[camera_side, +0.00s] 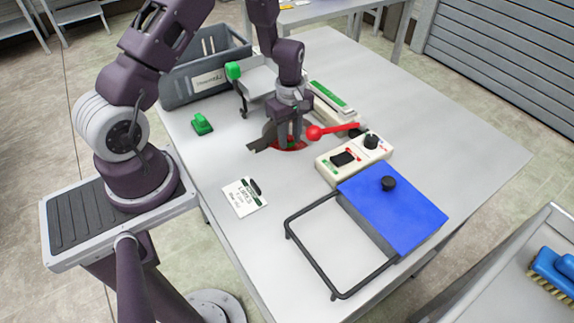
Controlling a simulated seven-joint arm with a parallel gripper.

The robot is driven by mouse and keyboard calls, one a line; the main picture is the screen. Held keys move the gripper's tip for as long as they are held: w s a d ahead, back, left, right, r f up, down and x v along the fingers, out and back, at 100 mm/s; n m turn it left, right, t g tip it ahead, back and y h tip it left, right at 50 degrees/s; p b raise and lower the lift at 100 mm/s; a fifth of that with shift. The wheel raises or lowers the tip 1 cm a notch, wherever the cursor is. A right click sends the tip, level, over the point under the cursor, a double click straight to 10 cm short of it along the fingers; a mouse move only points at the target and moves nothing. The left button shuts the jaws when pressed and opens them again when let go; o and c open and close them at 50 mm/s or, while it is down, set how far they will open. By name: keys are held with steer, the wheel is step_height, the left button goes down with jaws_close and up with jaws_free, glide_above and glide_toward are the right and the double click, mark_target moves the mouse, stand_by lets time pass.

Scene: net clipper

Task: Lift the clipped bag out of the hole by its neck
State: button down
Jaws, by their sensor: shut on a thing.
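My gripper (290,133) points down at the hole in the table, with its fingers at the red-rimmed hole (291,147). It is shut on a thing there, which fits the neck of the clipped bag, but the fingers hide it. The bag's body is not visible and the clip cannot be made out. A dark grey bracket-like part (262,138) stands at the left of the hole. A lever with a red ball knob (314,132) reaches over the hole's right side.
A grey bin (180,92) stands at the back left. A green clip-like piece (201,124) and a label card (244,197) lie on the table (225,235). A control box (352,159), a blue-topped box (395,210) and a black wire frame (312,265) occupy the right and front.

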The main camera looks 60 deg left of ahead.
step_height(320, 180, up, 28)
stand_by(0.5)
stand_by(0.3)
